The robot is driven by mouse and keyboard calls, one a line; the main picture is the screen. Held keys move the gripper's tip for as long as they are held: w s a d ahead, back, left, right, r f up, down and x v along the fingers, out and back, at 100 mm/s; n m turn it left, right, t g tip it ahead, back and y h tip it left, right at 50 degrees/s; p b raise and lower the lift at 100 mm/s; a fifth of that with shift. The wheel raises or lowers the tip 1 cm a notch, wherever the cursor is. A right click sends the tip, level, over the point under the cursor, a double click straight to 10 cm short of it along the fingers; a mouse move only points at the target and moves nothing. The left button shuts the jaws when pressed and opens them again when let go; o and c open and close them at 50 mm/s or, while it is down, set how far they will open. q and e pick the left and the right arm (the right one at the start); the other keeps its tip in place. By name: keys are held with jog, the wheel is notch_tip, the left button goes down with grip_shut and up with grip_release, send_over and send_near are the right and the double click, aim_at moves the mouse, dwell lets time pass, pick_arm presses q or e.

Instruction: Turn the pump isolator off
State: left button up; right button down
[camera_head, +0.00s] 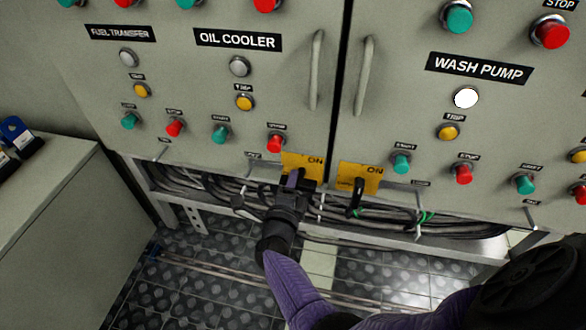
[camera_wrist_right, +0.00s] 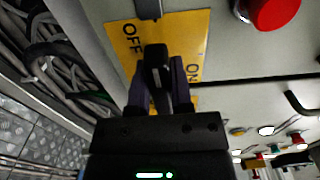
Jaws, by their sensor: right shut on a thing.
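Two yellow isolator plates sit at the bottom edge of the grey cabinets. The left plate (camera_head: 309,160) reads ON at its upper right. The right plate (camera_head: 372,177) also reads ON, with a black handle (camera_head: 356,197) pointing down. My right gripper (camera_head: 292,182) is at the left plate, largely covering its switch. In the right wrist view, the gripper (camera_wrist_right: 160,88) is shut on a black isolator handle (camera_wrist_right: 156,62), a finger on each side. The yellow plate (camera_wrist_right: 185,38) there reads OFF and ON. My left gripper is not in view.
Red stop button (camera_head: 275,143) is just above the left plate; green start button (camera_head: 401,164) is right of the right plate. Cables (camera_head: 215,183) run below the cabinets. Two vertical door handles (camera_head: 317,70) stick out above. A grey bench (camera_head: 50,210) stands at left.

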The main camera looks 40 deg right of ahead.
dwell(0.5)
jog(key=c, duration=0.5)
grip_release()
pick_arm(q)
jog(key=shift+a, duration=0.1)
pick_arm(e)
jog(key=shift+a, duration=0.1)
